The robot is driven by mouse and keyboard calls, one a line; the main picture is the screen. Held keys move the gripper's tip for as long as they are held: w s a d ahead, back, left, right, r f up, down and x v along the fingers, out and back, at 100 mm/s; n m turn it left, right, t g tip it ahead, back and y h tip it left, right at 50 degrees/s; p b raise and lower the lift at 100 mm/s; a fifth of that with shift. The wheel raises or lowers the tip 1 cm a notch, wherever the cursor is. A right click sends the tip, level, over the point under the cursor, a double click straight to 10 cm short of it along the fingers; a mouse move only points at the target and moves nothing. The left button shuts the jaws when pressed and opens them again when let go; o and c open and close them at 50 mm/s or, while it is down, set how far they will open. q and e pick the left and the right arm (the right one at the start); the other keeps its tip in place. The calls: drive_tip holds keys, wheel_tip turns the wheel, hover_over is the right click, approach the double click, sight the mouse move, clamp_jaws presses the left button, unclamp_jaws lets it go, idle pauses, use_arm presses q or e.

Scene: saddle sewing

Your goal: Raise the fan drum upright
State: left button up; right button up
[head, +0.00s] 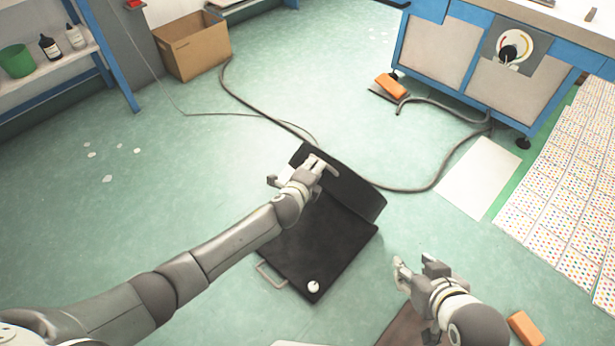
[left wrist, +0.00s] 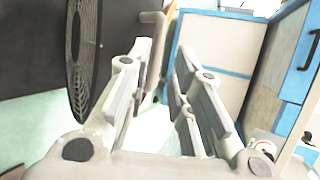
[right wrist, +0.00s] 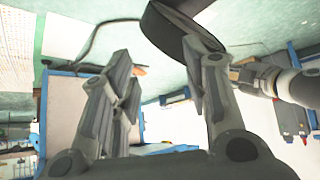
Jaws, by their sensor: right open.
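The black fan drum (head: 345,185) is at the middle of the head view, leaning at a slant beside a flat black panel (head: 318,238) on the floor. Its round grille (left wrist: 86,50) shows at the left of the left wrist view. My left gripper (head: 318,167) is at the drum's upper side, beside a pale bar that looks like a handle. My right gripper (head: 416,266) is open and empty, to the lower right of the drum, which also shows in the right wrist view (right wrist: 172,32).
The panel has a pale handle (head: 268,276) and a white knob (head: 313,287). A dark hose (head: 408,190) curves behind the drum. A blue-framed bench (head: 480,60) stands at the back right, a cardboard box (head: 195,48) at the back left. The floor left of the drum is mostly clear.

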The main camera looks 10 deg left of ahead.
use_arm(q)
drive_tip(key=shift+v, duration=2.7)
drive_tip(key=shift+d, duration=0.1)
drive_tip(key=shift+c, duration=0.2)
